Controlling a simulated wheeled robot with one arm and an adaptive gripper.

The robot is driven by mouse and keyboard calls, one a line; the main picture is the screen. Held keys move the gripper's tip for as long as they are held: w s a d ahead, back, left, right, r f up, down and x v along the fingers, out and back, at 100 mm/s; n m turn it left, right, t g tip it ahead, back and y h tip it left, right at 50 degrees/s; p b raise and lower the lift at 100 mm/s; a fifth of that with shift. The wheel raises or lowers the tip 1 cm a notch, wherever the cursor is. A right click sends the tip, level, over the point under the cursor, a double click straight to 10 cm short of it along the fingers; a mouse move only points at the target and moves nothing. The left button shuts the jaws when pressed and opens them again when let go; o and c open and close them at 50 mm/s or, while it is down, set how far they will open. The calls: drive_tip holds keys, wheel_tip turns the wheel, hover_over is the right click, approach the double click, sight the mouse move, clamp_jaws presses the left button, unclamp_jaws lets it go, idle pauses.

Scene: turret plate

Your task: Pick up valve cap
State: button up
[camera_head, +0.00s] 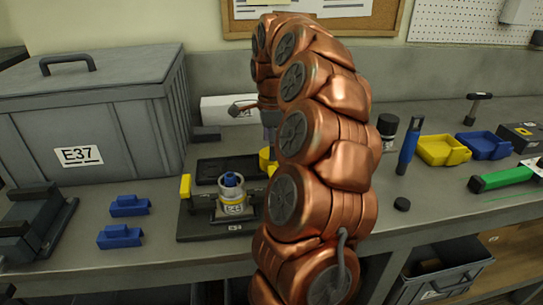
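A grey fixture plate (206,224) lies on the bench, left of my arm. I cannot tell for sure which of these is the valve cap. My copper arm rises in front and bends down behind itself. A grey end part of my gripper (268,119) shows above the back of the plate; its fingertips are hidden behind the arm.
A large grey lidded case (95,118) marked E37 stands at left. Two blue blocks (120,236) lie before it. At right are a blue bottle-like tool (408,148), a black jar (388,131), a yellow bin (442,150), a blue bin (484,146) and a green-handled tool (505,178).

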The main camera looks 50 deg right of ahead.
drive_tip(key=shift+f, duration=1.45)
drive_tip(key=c, duration=1.1)
